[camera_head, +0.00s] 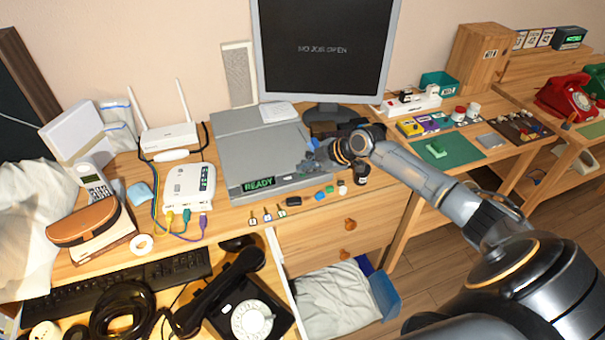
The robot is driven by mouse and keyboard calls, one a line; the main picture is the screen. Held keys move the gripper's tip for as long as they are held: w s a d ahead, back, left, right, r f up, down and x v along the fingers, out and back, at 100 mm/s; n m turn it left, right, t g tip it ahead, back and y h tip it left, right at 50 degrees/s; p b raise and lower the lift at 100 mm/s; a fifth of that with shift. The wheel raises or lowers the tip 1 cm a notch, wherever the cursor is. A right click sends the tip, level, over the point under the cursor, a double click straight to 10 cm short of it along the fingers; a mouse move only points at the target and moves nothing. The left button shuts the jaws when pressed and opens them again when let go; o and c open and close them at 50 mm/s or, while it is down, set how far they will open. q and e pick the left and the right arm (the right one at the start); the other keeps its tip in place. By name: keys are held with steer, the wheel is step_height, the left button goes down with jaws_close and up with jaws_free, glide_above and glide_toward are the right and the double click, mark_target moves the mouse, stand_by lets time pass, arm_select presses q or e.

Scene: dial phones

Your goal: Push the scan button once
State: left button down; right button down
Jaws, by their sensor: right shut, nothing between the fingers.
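A grey flatbed scanner (240,150) lies on the wooden desk, with a green READY display (258,184) on its front edge. My right gripper (312,162) is shut and empty over the scanner's right side, near its front right corner. I cannot tell whether it touches the scanner. I cannot make out the scan button; the gripper may hide it. My left gripper is not in view.
A monitor (322,50) reading "NO JOB OPEN" stands behind. Small coloured items (320,195) and a dark jar (361,174) lie near the scanner's front right. A white router (188,187) is to the left, and a black dial phone (225,297) in front. A drawer below is open.

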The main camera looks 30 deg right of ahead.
mark_target(305, 175)
steer(key=shift+f, duration=0.2)
stand_by(0.4)
steer(key=shift+r+p, duration=0.4)
steer(key=shift+r, duration=0.4)
steer(key=shift+r+p, duration=1.8)
steer(key=shift+r, duration=0.75)
